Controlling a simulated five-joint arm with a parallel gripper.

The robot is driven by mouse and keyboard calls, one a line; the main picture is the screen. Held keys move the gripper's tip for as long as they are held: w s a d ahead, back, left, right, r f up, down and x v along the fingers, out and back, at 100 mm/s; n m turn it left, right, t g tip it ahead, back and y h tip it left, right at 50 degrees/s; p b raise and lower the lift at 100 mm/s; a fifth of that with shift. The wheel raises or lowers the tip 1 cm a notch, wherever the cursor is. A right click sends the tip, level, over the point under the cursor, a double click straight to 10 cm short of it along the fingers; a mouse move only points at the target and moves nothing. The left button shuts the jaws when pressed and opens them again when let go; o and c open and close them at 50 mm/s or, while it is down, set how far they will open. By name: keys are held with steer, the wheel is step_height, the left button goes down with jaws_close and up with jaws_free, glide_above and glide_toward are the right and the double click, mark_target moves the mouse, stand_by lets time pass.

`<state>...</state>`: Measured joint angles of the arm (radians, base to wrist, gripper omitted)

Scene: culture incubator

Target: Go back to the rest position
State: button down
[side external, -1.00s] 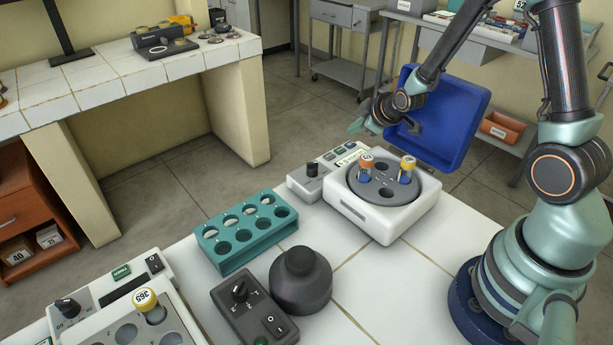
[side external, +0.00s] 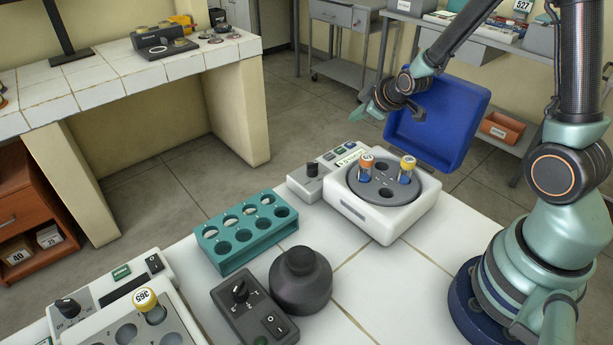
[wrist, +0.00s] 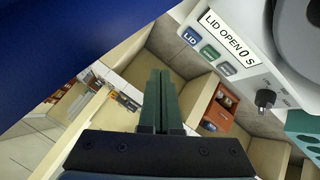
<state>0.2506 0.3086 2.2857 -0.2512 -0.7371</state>
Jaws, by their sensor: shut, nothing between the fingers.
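My gripper (side external: 366,111) is in the air above and behind the centrifuge, in front of its raised blue lid. In the wrist view my gripper (wrist: 160,100) shows its two green fingers pressed together, with nothing between them. The white centrifuge (side external: 363,214) stands on the tiled bench with its blue lid (side external: 455,130) open. Its grey rotor holds an orange-capped tube (side external: 366,166) and a yellow-capped tube (side external: 406,168). In the wrist view the centrifuge's display (wrist: 230,38) reads "LID OPEN 0 s".
An empty-looking teal rack (side external: 247,240) stands left of the centrifuge. A dark vortex mixer (side external: 300,282) is in front of it. At the lower left, a white device (side external: 185,330) holds a yellow-capped tube (side external: 147,301) marked 365. Bare tiles lie between the mixer and my base.

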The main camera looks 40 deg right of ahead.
steer(key=s+a+r+m+g+y, duration=0.1)
steer(key=s+a+r+m, duration=0.1)
steer(key=s+a+r, duration=0.4)
steer(key=s+a+r+m+g+y, duration=0.1)
steer(key=s+a+r+m+g, duration=0.1)
steer(key=s+a+r, duration=0.3)
steer(key=s+r+m, duration=0.1)
steer(key=s+r, duration=0.2)
steer(key=s, duration=0.3)
steer(key=shift+s+a+r+m, duration=0.15)
steer(key=shift+s+a+m, duration=0.05)
steer(key=shift+a+m, duration=0.15)
stand_by(1.1)
